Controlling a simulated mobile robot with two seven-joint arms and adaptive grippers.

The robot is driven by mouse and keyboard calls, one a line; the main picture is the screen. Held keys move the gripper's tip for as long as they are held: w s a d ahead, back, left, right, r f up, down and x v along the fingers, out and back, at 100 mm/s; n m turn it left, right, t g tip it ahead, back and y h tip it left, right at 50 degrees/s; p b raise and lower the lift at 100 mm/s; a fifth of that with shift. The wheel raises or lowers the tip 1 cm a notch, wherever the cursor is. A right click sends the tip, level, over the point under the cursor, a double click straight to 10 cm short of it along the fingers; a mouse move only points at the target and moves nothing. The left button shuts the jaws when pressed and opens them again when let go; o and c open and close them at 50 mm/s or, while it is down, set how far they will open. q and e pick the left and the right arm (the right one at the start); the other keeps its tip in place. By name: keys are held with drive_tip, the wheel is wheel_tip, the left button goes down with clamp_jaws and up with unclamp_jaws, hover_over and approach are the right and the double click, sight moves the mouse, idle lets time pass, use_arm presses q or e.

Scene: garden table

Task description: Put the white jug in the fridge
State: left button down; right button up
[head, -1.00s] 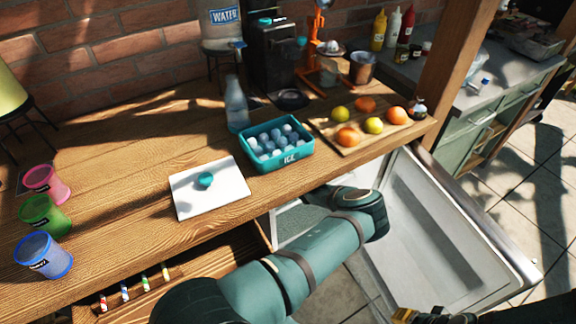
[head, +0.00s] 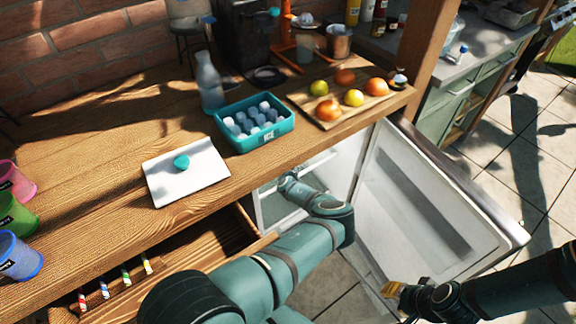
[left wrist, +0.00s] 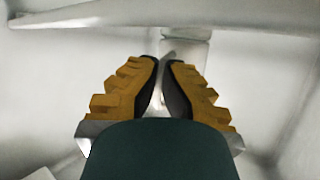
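My left arm reaches under the table into the open white fridge (head: 272,205). Its gripper is hidden in the head view beyond the wrist. In the left wrist view my left gripper (left wrist: 162,62) has its yellow-backed fingers close together around a narrow pale, curved piece (left wrist: 157,103). This looks like the white jug's handle; the jug's body cannot be told from the pale fridge interior. My right gripper (head: 390,290) is low in front of the fridge door (head: 425,215), its fingers too small to judge.
The fridge door stands open to the right. On the table are a teal ice tray (head: 255,125), a glass bottle (head: 210,85), a fruit board (head: 330,118) and a white board (head: 165,185) with a teal item. A drawer (head: 205,240) is open at left.

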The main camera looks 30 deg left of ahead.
use_arm(q)
drive_tip(key=shift+r, duration=0.1)
drive_tip(key=c, duration=1.1)
unclamp_jaws()
drive_tip(key=shift+c, duration=0.2)
drive_tip(key=shift+s+d+r, duration=0.15)
drive_tip(key=p+v, duration=0.4)
drive_tip(key=v, duration=0.7)
drive_tip(key=shift+s+d, duration=0.2)
